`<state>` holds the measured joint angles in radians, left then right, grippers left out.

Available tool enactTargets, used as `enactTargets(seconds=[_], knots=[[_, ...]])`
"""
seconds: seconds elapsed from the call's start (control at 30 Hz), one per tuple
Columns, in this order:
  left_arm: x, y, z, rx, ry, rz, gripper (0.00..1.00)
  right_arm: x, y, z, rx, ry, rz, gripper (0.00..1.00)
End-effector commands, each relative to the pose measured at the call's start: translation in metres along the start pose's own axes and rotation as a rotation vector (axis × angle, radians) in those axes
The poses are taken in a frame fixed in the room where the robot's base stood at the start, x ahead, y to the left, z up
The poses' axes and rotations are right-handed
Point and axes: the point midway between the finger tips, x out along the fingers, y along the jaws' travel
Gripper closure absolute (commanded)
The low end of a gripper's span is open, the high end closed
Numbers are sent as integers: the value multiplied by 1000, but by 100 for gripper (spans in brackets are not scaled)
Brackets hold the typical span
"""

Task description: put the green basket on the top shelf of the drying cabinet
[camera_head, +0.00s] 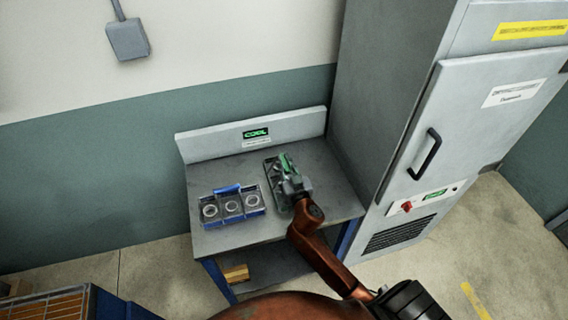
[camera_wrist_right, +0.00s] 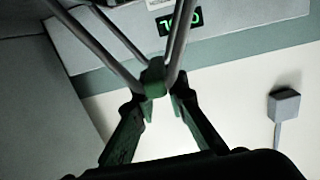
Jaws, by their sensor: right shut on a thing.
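The green basket (camera_head: 272,172) stands on the grey bench at its right part, partly hidden by my right gripper. My right gripper (camera_head: 288,166) is over the basket and shut on its green handle. In the right wrist view the fingers (camera_wrist_right: 158,95) close on the green grip (camera_wrist_right: 153,77), with metal handle rods running up from it. The drying cabinet (camera_head: 385,100) stands right of the bench with its door (camera_head: 470,120) shut; its shelves are hidden. My left gripper is not in view.
A blue-handled basket (camera_head: 232,206) with several ring-filled compartments sits on the bench (camera_head: 335,190), left of the green one. The cabinet door has a black handle (camera_head: 425,154). An orange-topped crate (camera_head: 60,303) is at the lower left.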

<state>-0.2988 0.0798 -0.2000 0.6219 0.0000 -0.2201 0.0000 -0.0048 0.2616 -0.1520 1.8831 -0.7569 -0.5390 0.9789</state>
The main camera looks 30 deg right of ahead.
Motion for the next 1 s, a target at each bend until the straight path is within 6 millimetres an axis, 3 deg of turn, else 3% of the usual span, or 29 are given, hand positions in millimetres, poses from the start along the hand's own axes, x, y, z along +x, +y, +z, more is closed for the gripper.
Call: enactTargets(seconds=[0.47, 0.5, 0.7, 1.0], knots=[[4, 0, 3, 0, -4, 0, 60, 1, -1, 7, 0, 7, -2, 100], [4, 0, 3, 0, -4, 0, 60, 0, 0, 9, 0, 3, -1, 86], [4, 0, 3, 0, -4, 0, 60, 0, 0, 9, 0, 3, -1, 72], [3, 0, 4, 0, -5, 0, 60, 0, 0, 8, 0, 3, -1, 70]])
